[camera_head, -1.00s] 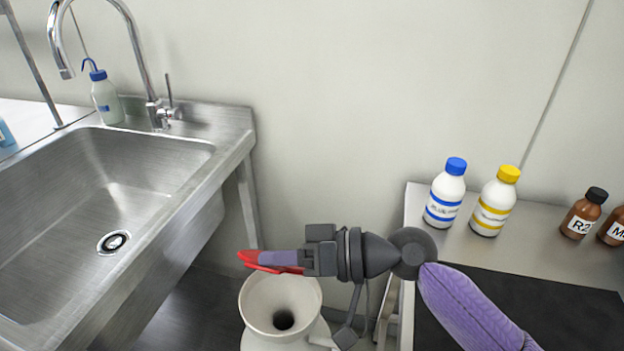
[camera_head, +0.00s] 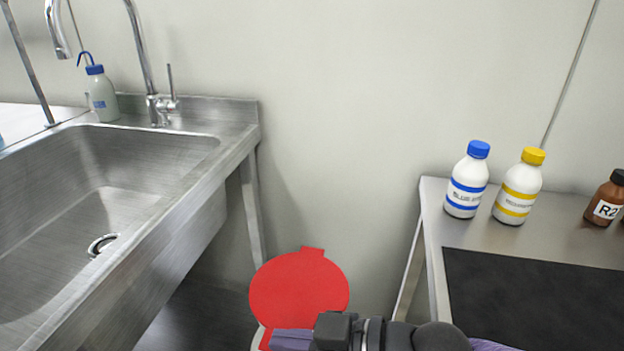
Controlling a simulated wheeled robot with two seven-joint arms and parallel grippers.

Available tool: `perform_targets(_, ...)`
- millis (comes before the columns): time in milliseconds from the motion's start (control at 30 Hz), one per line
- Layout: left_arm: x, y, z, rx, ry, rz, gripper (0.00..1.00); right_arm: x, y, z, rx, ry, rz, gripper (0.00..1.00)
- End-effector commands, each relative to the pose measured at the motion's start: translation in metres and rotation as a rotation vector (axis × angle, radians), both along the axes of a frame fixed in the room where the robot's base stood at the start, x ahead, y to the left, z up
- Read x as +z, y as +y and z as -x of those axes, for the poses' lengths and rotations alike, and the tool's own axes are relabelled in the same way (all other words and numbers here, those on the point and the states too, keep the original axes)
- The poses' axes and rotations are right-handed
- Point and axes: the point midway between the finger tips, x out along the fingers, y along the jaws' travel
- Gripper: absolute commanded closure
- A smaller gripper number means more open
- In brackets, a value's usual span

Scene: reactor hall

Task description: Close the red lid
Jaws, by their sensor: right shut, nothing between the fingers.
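The red lid (camera_head: 298,288) is a round disc with a small tab at its far edge, low in the middle of the head view. Its broad face shows, and no funnel opening is visible. A sliver of the white container (camera_head: 256,338) shows at its lower left. I cannot tell whether the lid sits flush on it. My right gripper (camera_head: 278,341) is shut and empty at the bottom edge, overlapping the lid's near edge. Whether it touches the lid is unclear. My left gripper is not in view.
A steel sink (camera_head: 150,165) stands at the left, its edge close to the lid. A steel table (camera_head: 436,215) at the right carries a blue-capped bottle (camera_head: 466,182), a yellow-capped bottle (camera_head: 518,190), brown bottles (camera_head: 607,200) and a black mat (camera_head: 535,300).

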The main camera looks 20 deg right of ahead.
Motion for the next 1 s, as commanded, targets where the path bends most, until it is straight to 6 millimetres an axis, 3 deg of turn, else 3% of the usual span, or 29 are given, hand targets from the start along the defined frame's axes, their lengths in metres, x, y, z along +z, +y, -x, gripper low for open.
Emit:
perform_targets(333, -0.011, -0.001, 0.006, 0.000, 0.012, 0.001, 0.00, -0.008, -0.010, 0.000, -0.001, -0.041, 0.030, 1.00)
perform_targets(733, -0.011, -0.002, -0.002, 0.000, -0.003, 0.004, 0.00, -0.006, -0.010, 0.000, -0.001, -0.041, 0.030, 1.00)
perform_targets(833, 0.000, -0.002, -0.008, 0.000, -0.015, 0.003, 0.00, 0.011, -0.010, 0.000, -0.001, -0.046, 0.030, 1.00)
perform_targets(1000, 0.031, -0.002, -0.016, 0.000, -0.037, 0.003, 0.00, 0.061, -0.010, 0.000, -0.001, -0.050, 0.031, 1.00)
